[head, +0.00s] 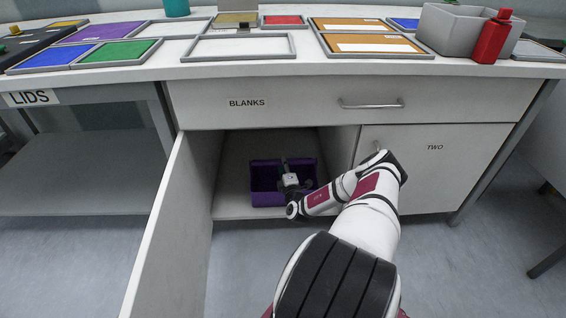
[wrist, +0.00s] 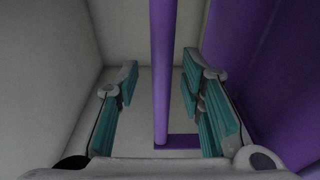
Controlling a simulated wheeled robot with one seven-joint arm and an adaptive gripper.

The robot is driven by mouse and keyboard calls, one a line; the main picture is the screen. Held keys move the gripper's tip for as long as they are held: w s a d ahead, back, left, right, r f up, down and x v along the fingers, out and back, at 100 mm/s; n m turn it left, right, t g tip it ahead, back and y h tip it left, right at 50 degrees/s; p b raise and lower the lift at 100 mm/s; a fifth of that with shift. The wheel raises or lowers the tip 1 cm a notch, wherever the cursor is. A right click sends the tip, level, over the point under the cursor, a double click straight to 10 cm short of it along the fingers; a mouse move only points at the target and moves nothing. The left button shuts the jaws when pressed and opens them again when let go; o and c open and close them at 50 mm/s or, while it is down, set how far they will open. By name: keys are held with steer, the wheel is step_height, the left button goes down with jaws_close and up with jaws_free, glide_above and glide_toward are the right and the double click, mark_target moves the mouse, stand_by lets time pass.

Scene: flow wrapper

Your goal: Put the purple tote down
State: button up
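The purple tote (head: 265,197) sits upright on the floor of the open left compartment under the counter. My gripper (head: 290,181) reaches into the compartment from the right and is at the tote, partly covering it. In the wrist view a purple bar of the tote (wrist: 163,80), its rim or handle, runs between the two teal-padded fingers of my gripper (wrist: 160,68). The fingers stand apart, with a narrow gap visible on both sides of the bar. A larger purple wall of the tote fills the right side of the wrist view.
The compartment's open door (head: 165,235) juts toward me on the left. The closed door marked TWO (head: 440,170) is on the right, and the BLANKS drawer (head: 300,103) is shut above. Trays, a grey bin (head: 450,32) and a red bottle (head: 491,40) stand on the counter.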

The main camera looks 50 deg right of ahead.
steer(key=p+v, duration=0.3)
steer(key=v, duration=0.7)
stand_by(0.3)
